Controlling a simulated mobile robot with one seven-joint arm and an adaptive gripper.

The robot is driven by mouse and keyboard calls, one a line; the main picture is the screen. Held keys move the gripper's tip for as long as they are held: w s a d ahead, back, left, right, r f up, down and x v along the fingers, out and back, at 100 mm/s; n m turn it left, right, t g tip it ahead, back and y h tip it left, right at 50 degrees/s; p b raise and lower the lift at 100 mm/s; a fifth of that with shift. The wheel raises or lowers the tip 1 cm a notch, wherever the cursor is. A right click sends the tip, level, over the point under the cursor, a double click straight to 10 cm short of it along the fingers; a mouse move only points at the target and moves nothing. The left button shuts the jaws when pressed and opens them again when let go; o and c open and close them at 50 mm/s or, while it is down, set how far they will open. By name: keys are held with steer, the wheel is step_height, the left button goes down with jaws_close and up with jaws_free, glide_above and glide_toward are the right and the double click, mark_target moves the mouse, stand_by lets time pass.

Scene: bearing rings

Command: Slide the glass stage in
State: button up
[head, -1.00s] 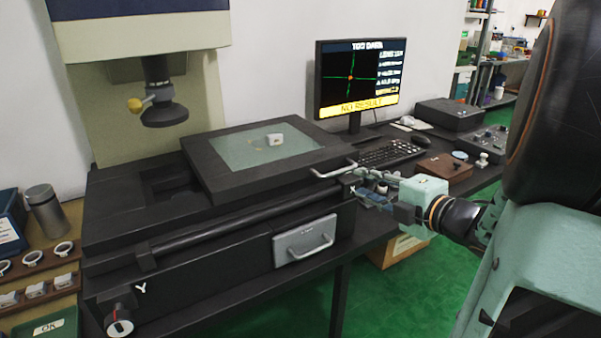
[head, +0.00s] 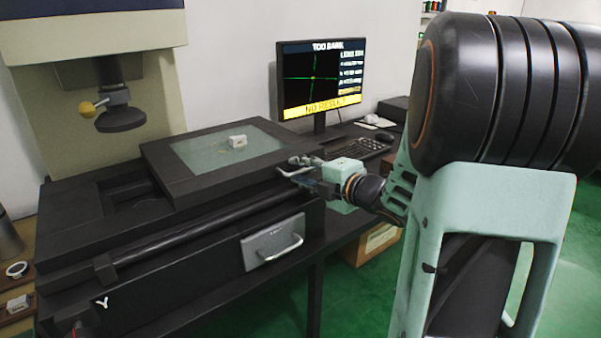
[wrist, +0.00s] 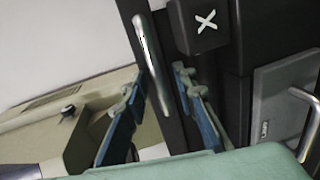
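The glass stage (head: 165,170) is a black frame around a pale green glass pane (head: 205,153), sitting to the right of the space below the optical head. A small whitish part (head: 238,141) rests on the glass. The stage's silver bar handle (wrist: 151,62) shows in the wrist view. My gripper (head: 300,168) is at the handle at the stage's right end in the head view. In the wrist view my gripper (wrist: 159,77) has its blue-grey fingers apart, one on each side of the bar. Gaps seem to show, so I see no firm grip.
The optical head (head: 121,118) hangs over the left of the machine. A drawer (head: 272,245) with a handle is on its front. A block marked X (wrist: 204,22) is close to the right finger. A monitor (head: 318,80) reading "NO RESULT" and a keyboard (head: 352,150) stand behind.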

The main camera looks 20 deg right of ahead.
steer(key=shift+c, duration=0.5)
jaws_close()
steer(key=shift+a, duration=0.15)
